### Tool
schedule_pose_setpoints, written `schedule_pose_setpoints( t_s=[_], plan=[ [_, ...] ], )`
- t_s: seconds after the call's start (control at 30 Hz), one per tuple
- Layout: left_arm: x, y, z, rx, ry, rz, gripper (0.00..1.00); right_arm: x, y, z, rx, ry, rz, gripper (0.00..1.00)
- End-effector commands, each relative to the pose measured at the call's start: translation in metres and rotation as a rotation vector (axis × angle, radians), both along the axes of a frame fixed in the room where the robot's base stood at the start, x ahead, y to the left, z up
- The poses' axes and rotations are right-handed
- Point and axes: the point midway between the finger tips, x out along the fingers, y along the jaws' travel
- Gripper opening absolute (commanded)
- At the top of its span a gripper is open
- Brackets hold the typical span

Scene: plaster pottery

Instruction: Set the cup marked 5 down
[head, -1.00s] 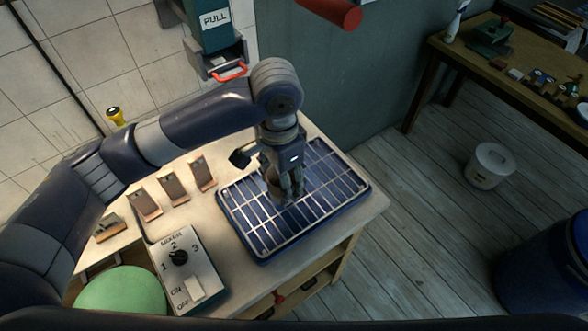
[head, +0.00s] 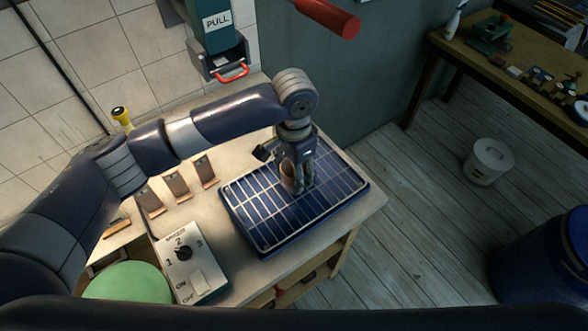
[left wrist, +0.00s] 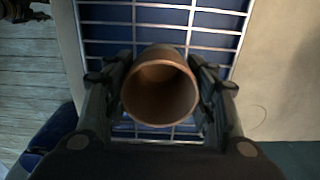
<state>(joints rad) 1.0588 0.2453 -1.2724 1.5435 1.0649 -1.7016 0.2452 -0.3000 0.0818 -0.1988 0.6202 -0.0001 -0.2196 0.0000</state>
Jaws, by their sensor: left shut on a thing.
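My left gripper (head: 298,186) points down over the blue tray with a white wire rack (head: 262,228), toward the back right of its middle. It is shut on a brown clay cup (head: 288,180). In the left wrist view the cup (left wrist: 160,92) sits between the two fingers, its open mouth facing the camera, empty inside. The rack (left wrist: 205,18) lies behind it. I cannot tell whether the cup's base touches the rack. No 5 mark can be read from here. My right gripper is not in view.
Several small brown stands (head: 177,185) line the table left of the rack. A switch box with a dial (head: 185,258) and a green round thing (head: 126,284) are at the front left. A wall dispenser marked PULL (head: 217,22) hangs behind. The rest of the rack looks clear.

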Motion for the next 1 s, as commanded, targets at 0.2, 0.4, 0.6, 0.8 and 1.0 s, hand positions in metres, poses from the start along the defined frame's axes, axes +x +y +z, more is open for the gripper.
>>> schedule_pose_setpoints(
  t_s=[0.2, 0.4, 0.6, 0.8, 1.0],
  plan=[
    [0.000, 0.000, -0.002, -0.001, 0.001, 0.000, 0.72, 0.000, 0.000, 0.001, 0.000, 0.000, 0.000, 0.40],
    [0.000, 0.000, -0.002, -0.001, 0.001, 0.000, 0.72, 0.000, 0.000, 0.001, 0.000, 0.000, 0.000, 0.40],
    [0.001, 0.000, 0.003, -0.001, -0.002, 0.000, 0.72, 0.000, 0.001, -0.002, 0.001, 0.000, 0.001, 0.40],
    [0.001, -0.001, 0.034, -0.003, -0.004, 0.000, 0.72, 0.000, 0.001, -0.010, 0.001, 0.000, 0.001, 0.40],
    [0.001, -0.001, 0.065, -0.002, -0.001, 0.001, 0.72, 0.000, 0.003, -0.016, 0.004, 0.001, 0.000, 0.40]
  ],
)
